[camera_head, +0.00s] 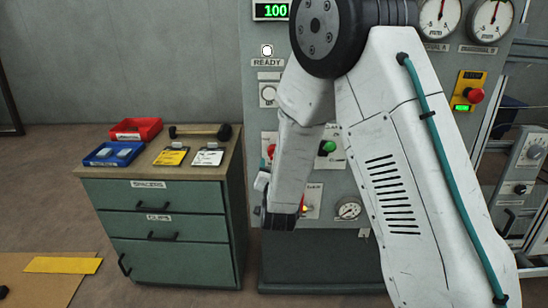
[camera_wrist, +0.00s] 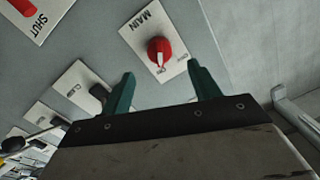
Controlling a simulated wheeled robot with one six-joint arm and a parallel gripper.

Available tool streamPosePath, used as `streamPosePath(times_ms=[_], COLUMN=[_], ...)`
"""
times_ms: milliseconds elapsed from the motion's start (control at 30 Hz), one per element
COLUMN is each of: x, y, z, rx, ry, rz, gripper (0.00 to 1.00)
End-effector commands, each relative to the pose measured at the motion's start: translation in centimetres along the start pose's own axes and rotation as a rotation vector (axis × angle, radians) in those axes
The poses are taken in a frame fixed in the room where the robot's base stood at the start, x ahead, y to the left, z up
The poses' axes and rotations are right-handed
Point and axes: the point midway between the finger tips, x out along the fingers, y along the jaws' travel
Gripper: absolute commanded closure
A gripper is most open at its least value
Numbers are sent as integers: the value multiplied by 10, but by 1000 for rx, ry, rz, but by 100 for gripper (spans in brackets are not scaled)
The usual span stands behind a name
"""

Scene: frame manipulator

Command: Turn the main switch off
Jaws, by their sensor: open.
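The main switch (camera_wrist: 159,50) is a red rotary knob on a white plate marked MAIN, in the wrist view. A pale pointer mark on it faces the small label at its lower edge; the lettering is too small to read surely. My gripper (camera_wrist: 163,84) is open and empty. Its two teal fingers stand apart, with the knob seen beyond and between their tips. No contact shows. In the head view my arm covers part of the panel (camera_head: 258,190), my fingertips are not clear, and I cannot pick out the main switch.
In the wrist view a plate with a dark knob (camera_wrist: 98,96) sits close to the left finger, and a SHUT plate (camera_wrist: 38,18) lies at upper left. A green drawer cabinet (camera_head: 160,215) with trays stands left of the panel. A grey rail (camera_wrist: 295,108) runs at right.

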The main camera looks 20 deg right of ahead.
Motion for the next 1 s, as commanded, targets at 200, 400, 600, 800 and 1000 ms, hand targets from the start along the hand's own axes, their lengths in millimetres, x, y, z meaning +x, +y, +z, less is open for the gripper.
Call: streamPosePath(times_ms=[200, 400, 600, 800, 1000], x=[15, 48, 72, 78, 78], y=[2, 2, 2, 2, 2], z=[2, 0, -1, -1, -1], rx=[-2, -2, -2, -3, -3], ry=[38, 36, 35, 34, 34], rz=[0, 0, 0, -1, -1], gripper=[38, 38, 38, 38, 50])
